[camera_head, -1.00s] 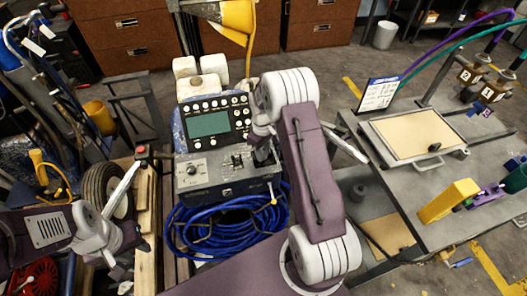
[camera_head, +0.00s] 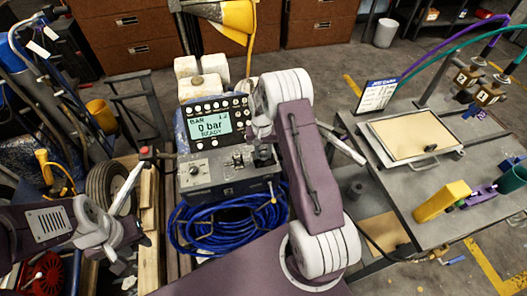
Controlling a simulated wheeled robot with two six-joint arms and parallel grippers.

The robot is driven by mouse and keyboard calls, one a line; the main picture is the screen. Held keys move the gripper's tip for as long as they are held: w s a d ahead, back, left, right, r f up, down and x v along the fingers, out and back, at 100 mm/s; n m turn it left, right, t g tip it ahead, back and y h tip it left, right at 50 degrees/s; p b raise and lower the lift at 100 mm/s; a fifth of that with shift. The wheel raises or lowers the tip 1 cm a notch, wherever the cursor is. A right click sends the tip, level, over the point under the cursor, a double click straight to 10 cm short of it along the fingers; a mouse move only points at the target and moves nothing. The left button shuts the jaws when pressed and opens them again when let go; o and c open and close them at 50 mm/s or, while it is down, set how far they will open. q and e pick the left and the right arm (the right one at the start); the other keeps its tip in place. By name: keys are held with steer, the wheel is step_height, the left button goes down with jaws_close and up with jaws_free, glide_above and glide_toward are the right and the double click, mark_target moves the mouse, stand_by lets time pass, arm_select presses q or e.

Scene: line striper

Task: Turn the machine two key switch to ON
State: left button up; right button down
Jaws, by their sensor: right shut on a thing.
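The machine's control console (camera_head: 200,185) stands in the middle, with a dark box above it that carries rows of buttons and a screen (camera_head: 210,128). The lower panel has a round knob (camera_head: 194,170) on the left and small levers (camera_head: 237,160) near the middle. My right gripper (camera_head: 263,158) is at the right end of this panel, shut on the key switch, which it and the arm mostly hide. My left gripper (camera_head: 127,240) hangs at the lower left, away from the console; its fingers are too small to read.
A coiled blue hose (camera_head: 225,228) hangs below the console. A wheel (camera_head: 103,188) and wooden beams (camera_head: 150,225) lie to the left. On the right, a grey table (camera_head: 395,185) holds a framed board (camera_head: 415,137), a sign (camera_head: 377,95) and a yellow block (camera_head: 440,200).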

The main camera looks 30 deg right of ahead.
mark_target(263, 154)
steer(key=shift+w+r+m, duration=0.1)
steer(key=shift+m, duration=0.7)
steer(key=c, duration=1.1)
jaws_free()
steer(key=shift+o, duration=0.2)
step_height(263, 154, up, 9)
steer(key=shift+a, duration=0.1)
